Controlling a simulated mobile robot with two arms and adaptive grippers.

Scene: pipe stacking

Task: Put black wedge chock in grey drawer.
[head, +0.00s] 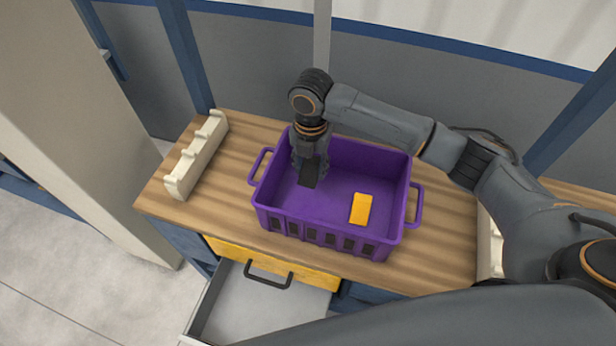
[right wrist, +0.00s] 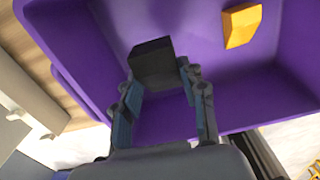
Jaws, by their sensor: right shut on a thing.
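The black wedge chock (head: 309,174) is in the left part of the purple crate, between the fingers of my right gripper (head: 310,168). In the right wrist view the chock (right wrist: 152,62) sits at the fingertips of the right gripper (right wrist: 158,80), which is shut on it. I cannot tell whether the chock touches the crate floor. The grey drawer (head: 262,298) is pulled open below the table's front edge, and its visible inside is empty. My left gripper is not in view.
The purple crate (head: 335,237) stands on the wooden table (head: 235,190). A yellow block (head: 361,208) lies in its right part and also shows in the right wrist view (right wrist: 241,25). A cream notched rack (head: 197,158) stands at the left.

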